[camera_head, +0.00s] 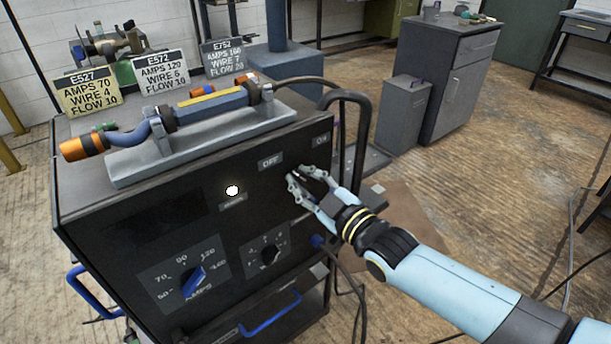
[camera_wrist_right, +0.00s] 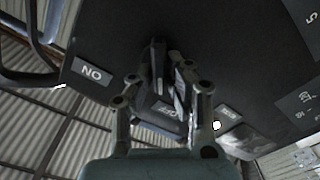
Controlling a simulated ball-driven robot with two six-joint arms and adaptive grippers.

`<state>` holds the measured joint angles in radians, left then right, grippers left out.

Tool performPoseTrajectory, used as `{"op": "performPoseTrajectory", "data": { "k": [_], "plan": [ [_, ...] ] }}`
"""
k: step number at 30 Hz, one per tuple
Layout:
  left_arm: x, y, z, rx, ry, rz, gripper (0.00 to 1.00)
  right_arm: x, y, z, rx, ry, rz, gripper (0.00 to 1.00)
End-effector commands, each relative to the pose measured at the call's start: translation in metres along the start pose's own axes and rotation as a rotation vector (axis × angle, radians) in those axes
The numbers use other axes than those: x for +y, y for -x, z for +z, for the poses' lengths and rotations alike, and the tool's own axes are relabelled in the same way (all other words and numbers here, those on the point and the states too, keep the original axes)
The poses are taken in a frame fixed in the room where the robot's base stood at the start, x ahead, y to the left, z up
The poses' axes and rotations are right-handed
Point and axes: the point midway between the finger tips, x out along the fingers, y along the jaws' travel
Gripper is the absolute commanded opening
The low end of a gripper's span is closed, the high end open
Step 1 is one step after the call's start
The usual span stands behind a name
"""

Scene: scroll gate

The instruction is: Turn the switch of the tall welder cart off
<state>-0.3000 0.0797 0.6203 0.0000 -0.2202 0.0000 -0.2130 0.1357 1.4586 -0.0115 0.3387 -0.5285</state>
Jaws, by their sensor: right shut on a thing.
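The tall welder cart (camera_head: 90,205) is a dark box with a grey top at the left of the head view. Its front has an OFF label (camera_head: 270,161) and an ON label (camera_head: 320,140). A white lamp (camera_head: 232,190) glows on the front. My right gripper (camera_head: 301,176) is at the front panel just below and between these labels, its fingers closed on the switch. In the right wrist view the fingers (camera_wrist_right: 165,85) are around the dark switch lever (camera_wrist_right: 157,62), near both labels. The lever is mostly hidden in the head view. My left gripper is not in view.
An AMPS dial (camera_head: 193,282) and a smaller dial (camera_head: 270,254) sit lower on the front. A torch (camera_head: 210,106) lies in a holder on top, with several label cards behind. A black bar handle (camera_head: 363,135) stands at the cart's right. A grey cabinet (camera_head: 440,80) stands further back.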

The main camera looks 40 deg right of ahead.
Motion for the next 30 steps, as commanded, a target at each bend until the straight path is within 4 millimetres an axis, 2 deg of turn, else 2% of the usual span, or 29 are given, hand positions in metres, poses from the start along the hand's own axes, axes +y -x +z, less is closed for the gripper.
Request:
{"op": "performPoseTrajectory", "data": {
  "k": [18, 19, 23, 24, 30],
  "plan": [
    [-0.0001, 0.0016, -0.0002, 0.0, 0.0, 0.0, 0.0, -0.0013, 0.0006, 0.001, -0.002, 0.044, -0.002, 0.0],
    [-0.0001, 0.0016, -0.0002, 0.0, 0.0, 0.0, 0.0, -0.0013, 0.0006, 0.001, -0.002, 0.044, -0.002, 0.16],
    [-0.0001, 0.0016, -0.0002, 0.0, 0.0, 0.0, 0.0, -0.0011, 0.0005, 0.0008, -0.002, 0.043, -0.001, 0.33],
    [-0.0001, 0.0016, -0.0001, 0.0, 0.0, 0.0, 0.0, -0.001, 0.0004, 0.0007, -0.002, 0.043, -0.001, 0.36],
    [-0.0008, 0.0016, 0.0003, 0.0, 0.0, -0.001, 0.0, -0.0007, 0.0003, 0.0003, -0.001, 0.042, -0.001, 0.36]
  ]
}}
